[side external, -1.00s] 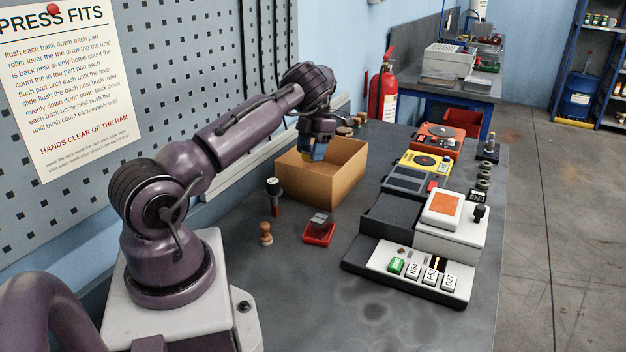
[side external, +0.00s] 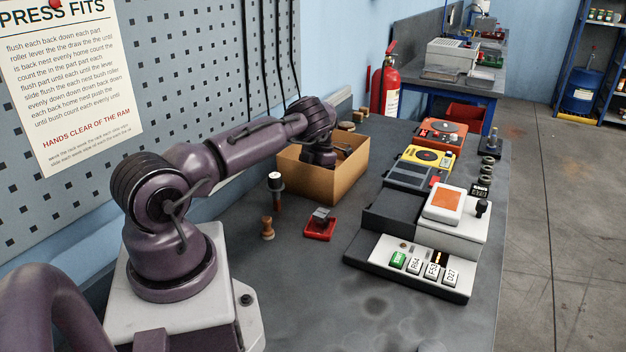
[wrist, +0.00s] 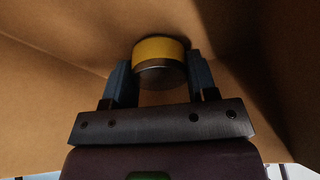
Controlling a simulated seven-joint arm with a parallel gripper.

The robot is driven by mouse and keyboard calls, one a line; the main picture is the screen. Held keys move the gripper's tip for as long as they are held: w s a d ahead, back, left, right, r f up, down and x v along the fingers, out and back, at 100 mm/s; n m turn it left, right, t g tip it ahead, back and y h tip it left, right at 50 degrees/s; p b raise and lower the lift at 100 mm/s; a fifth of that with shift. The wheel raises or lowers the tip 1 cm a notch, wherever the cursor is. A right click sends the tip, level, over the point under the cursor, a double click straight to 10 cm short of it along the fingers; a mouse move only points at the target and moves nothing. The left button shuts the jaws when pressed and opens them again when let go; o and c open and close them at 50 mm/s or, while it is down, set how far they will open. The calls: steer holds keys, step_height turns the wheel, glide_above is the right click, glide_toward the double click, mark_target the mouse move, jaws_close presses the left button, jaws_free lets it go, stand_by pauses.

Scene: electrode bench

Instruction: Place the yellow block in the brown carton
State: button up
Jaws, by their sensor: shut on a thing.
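The brown carton (side external: 338,182) stands open-topped on the bench at the back, near the wall. My gripper (wrist: 160,75) reaches down inside it, and in the side view the carton's front wall hides the fingers. In the wrist view the two blue fingers are shut on the yellow block (wrist: 158,49), a rounded piece with a yellow band and a dark end towards the camera. Carton walls surround it in that view. I cannot tell whether the block touches the carton floor.
A keyed device (side external: 425,262) and a yellow unit (side external: 427,158) lie to the right. Bare bench (side external: 370,310) is at the front.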

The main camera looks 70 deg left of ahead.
steer(key=o, duration=1.3)
steer(key=shift+f, duration=0.15)
